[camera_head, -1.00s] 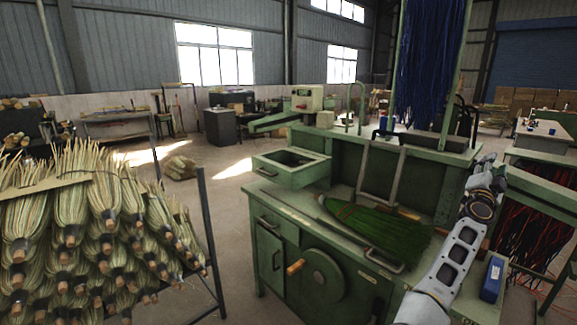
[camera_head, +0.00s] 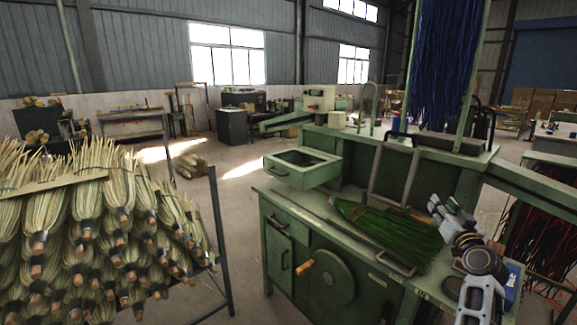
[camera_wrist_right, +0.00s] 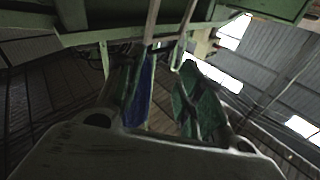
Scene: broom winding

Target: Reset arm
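My right gripper (camera_head: 434,204) is above the right part of the green workbench (camera_head: 352,260), near the bristle end of a green broom head (camera_head: 390,225). In the right wrist view its two fingers (camera_wrist_right: 168,100) stand apart with nothing visible between them, so it looks open and empty. The broom head lies on the bench top, with its bristles toward the right. I cannot tell the exact gap between gripper and bristles. My left gripper is in neither view.
A metal frame (camera_head: 411,180) stands behind the broom. Blue strands (camera_head: 446,65) hang above the bench. A blue box (camera_head: 514,282) is beside my right arm. A rack of straw bundles (camera_head: 95,235) stands at the left. Floor between rack and bench is clear.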

